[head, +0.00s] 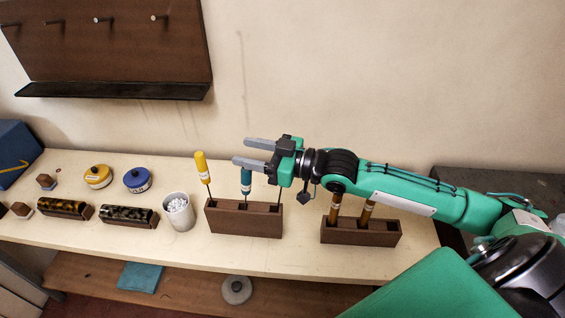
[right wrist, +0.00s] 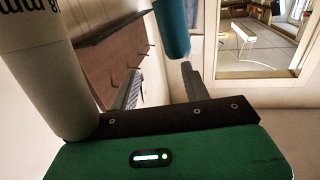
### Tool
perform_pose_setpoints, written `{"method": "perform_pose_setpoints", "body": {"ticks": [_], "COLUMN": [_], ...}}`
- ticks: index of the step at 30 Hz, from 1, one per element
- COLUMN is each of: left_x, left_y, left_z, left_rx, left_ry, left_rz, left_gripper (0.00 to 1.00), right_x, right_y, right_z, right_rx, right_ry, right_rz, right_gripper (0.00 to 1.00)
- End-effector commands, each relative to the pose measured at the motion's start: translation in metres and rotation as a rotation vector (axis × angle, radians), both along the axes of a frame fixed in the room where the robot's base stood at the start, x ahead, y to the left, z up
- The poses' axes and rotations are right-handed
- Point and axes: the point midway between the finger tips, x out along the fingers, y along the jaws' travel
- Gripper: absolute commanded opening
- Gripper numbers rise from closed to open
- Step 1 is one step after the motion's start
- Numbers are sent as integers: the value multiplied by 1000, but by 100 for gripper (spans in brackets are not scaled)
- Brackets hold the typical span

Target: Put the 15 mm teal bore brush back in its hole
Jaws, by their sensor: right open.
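The teal bore brush (head: 246,181) stands upright, handle up, over the middle of the left dark wooden rack (head: 243,222). Its shaft meets the rack top, but how deep it sits cannot be told. My right gripper (head: 241,151) is open at the top of the teal handle, its two grey fingers spread and pointing left. In the right wrist view the teal handle (right wrist: 172,28) shows near the fingers, not visibly clamped. A yellow-handled brush (head: 201,168) stands at the rack's left end. A thin shaft (head: 279,195) rises at its right end, its top hidden by my gripper. My left gripper is out of view.
A pale lettered handle (right wrist: 35,75) is close at left in the right wrist view. A second rack (head: 360,232) with brass-coloured handles stands below my right forearm. A white cup (head: 178,212) stands left of the first rack. Lidded tins (head: 137,180) sit farther left.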

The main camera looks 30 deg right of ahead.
Motion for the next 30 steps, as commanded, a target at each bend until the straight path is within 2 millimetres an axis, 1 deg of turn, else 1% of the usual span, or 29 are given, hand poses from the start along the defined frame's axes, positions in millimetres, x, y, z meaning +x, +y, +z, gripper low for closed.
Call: {"method": "perform_pose_setpoints", "body": {"ticks": [1, 10, 15, 21, 30], "left_x": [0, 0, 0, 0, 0], "left_y": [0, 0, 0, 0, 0], "left_z": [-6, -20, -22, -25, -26], "left_rx": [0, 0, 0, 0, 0], "left_ry": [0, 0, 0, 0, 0], "left_rz": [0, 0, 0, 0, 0], "left_gripper": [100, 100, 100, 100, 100], "right_x": [-6, -34, -44, -52, -56], "right_y": [-7, -34, -44, -52, -55], "right_z": [-7, -4, -3, -1, 0], "right_rx": [-6, -3, -1, -1, 1], "right_ry": [7, 5, 5, 4, 1], "right_rz": [-3, -1, -4, -2, 0], "right_gripper": [47, 47, 47, 47, 47]}}
